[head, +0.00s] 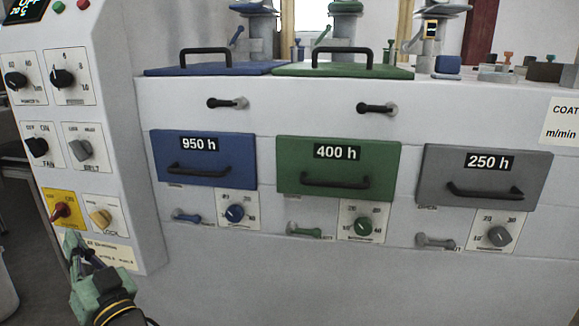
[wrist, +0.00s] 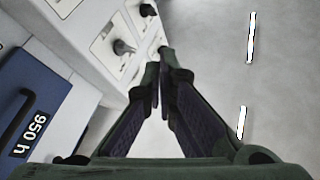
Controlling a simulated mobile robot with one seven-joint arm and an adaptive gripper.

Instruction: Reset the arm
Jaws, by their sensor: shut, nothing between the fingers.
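My gripper (head: 80,247) is at the lower left of the head view, in front of the lower part of the white control panel (head: 110,130). In the wrist view my gripper (wrist: 159,70) has its two dark fingers closed together at the tips, with nothing held. The fingertips appear near the panel's lower knobs, the red knob (head: 60,211) and the yellow lock knob (head: 100,217). I cannot tell whether they touch the panel.
The machine front has a blue 950 h drawer (head: 206,172), a green 400 h drawer (head: 335,184) and a grey 250 h drawer (head: 470,190). Small levers and dials sit below them. Blue (head: 215,69) and green (head: 340,71) lids with handles lie on top.

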